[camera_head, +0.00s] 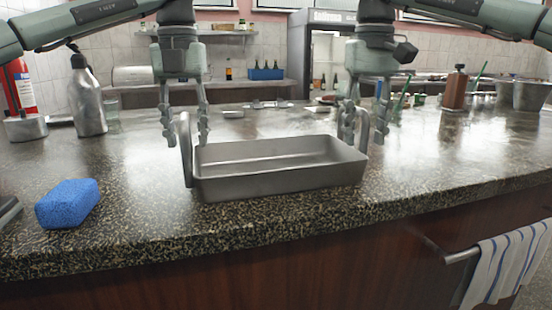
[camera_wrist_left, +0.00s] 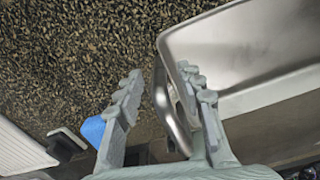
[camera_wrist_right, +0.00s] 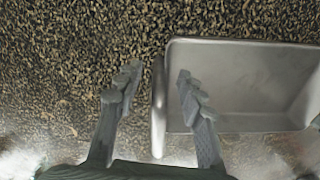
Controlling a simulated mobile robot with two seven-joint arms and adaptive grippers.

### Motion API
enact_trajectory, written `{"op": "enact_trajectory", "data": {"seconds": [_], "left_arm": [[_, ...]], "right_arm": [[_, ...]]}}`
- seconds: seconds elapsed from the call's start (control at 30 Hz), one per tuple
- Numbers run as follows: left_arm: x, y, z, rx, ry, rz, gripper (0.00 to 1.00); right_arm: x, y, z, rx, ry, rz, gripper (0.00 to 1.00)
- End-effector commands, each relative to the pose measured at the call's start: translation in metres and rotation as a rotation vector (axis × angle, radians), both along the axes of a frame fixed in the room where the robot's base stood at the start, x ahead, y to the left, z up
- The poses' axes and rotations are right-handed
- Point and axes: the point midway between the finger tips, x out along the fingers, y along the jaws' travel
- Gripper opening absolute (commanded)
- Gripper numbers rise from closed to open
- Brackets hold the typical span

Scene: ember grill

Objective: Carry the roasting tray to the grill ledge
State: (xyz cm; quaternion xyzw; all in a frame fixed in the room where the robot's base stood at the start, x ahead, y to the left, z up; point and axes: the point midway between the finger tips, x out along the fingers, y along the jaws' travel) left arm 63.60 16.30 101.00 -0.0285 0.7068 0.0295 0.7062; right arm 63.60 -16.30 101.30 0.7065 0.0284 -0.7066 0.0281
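The grey metal roasting tray (camera_head: 280,178) sits empty on the speckled counter near its front edge. It has an upright handle at each end. My left gripper (camera_head: 188,138) is open, pointing down, with the tray's left handle (camera_head: 186,155) between its fingers; the left wrist view shows this handle (camera_wrist_left: 172,108) close to one finger. My right gripper (camera_head: 364,138) is open, with the right handle between its fingers; in the right wrist view this handle (camera_wrist_right: 158,110) stands clear of both fingers. I cannot pick out the grill ledge with certainty.
A blue sponge (camera_head: 68,204) lies left of the tray. A metal bottle (camera_head: 87,100) and a fire extinguisher (camera_head: 19,88) are at the far left. A brown bottle (camera_head: 455,88) and metal pot (camera_head: 524,95) stand at the right. A striped towel (camera_head: 505,268) hangs in front. Counter right of the tray is clear.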

Motion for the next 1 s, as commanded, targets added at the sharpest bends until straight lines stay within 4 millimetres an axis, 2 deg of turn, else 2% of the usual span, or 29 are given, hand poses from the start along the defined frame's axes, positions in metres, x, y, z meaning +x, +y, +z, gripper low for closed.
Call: {"op": "enact_trajectory", "data": {"seconds": [0.13,0.4,0.73,1.0], "left_arm": [[-0.0002,-0.0003,-0.0078,-0.001,-0.001,0.0,0.38],[-0.0001,-0.0002,-0.0088,-0.001,-0.001,0.0,0.38],[-0.0001,-0.0001,-0.0086,-0.001,-0.001,0.0,0.0],[0.0,-0.0001,-0.0085,-0.002,0.0,0.0,0.0]], "right_arm": [[-0.0004,-0.0002,-0.008,0.0,0.001,0.0,0.39],[-0.0002,-0.0001,-0.0089,0.0,0.0,0.0,0.39],[-0.0001,-0.0001,-0.0086,0.0,0.0,0.0,0.0],[0.0,-0.0003,-0.0084,0.001,-0.001,-0.001,0.0]]}}
